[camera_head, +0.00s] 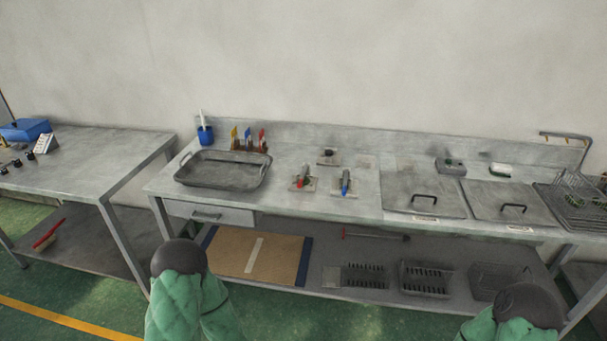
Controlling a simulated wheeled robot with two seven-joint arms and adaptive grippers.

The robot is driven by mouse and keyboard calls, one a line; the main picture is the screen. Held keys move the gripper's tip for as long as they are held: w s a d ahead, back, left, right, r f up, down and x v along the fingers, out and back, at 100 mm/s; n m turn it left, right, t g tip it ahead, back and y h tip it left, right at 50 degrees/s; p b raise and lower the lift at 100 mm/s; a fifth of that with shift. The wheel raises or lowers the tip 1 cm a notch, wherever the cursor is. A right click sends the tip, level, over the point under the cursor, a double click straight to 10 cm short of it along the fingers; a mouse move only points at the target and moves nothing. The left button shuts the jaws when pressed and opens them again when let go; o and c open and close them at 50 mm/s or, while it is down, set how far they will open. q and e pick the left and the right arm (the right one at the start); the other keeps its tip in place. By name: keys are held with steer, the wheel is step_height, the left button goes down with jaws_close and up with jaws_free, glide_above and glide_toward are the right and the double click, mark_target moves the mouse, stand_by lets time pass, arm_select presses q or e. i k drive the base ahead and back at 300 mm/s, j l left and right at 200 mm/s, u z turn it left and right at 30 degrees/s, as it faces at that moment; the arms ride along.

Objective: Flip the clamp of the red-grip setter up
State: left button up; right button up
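The red-grip setter (302,180) stands on a small plate on the steel worktop, right of the grey tray. Its red part faces the front; its clamp is too small to make out as up or down. A similar blue-grip setter (346,182) stands on its own plate just to its right. Only green-sleeved parts of my arms with dark rounded ends show at the bottom, left and right of the setters and well in front of them. No gripper fingers show in this view.
The grey tray (223,171) lies left of the setters. Behind it are a blue cup (205,135) and a rack of coloured-handle tools (249,148). A small plate with a dark knob (328,156) sits behind the setters. Handled lids (424,200) lie right. The worktop's front strip is clear.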

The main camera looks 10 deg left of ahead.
mark_target(302, 176)
steer(key=i+j+z, duration=0.15)
steer(key=i, duration=0.3)
steer(key=i+j+z, duration=0.15)
steer(key=i+j, duration=0.2)
steer(key=i, duration=0.1)
